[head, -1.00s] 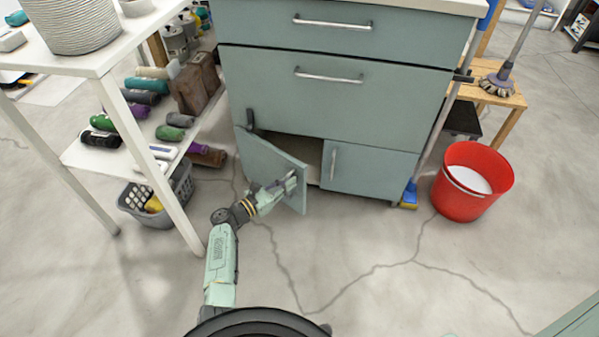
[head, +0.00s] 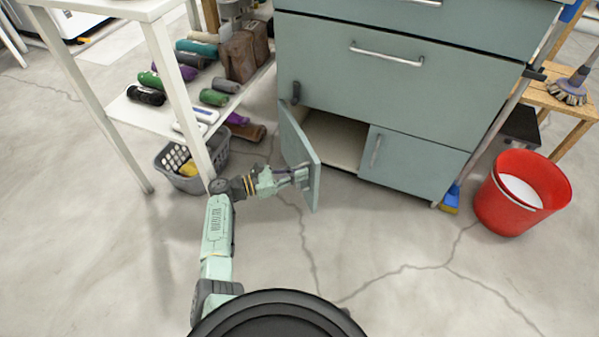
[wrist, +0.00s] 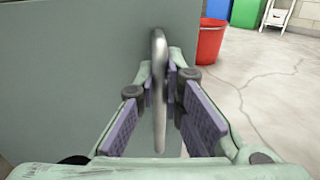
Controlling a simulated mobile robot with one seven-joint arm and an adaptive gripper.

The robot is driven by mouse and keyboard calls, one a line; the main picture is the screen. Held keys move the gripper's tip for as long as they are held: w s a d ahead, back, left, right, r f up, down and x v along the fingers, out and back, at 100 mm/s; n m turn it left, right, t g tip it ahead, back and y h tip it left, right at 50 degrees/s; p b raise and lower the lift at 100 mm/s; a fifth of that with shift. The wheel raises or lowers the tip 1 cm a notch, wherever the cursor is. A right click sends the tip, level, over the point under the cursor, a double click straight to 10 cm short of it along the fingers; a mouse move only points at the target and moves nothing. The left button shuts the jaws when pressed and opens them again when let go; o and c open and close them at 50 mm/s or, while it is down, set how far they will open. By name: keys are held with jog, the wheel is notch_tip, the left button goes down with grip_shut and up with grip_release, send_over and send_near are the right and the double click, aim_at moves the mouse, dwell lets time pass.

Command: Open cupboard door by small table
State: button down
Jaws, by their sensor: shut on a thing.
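The left cupboard door (head: 300,152) of the grey-green cabinet (head: 400,95) stands well open, swung out toward the left. Part of the empty-looking inside (head: 335,142) shows behind it. My gripper (head: 303,176) is at the door's outer face near its free edge. In the wrist view my gripper (wrist: 168,92) is shut on the metal door handle (wrist: 159,90), with a finger pad on each side of the bar. The door's face (wrist: 80,70) fills the left of that view. The small white table (head: 110,8) stands left of the cabinet.
A grey basket (head: 190,166) sits by the table leg, left of my arm. A lower shelf (head: 150,120) holds several rolled items. The right cupboard door (head: 412,163) is shut. A red bucket (head: 520,195) and a broom stand at the right. The floor in front is clear.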

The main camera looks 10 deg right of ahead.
jog(key=c, duration=1.7)
grip_release()
jog(key=s+a, duration=0.1)
jog(key=a, duration=1)
jog(key=shift+s+a, duration=0.25)
jog(key=shift+a, duration=0.15)
jog(key=shift+c, duration=0.5)
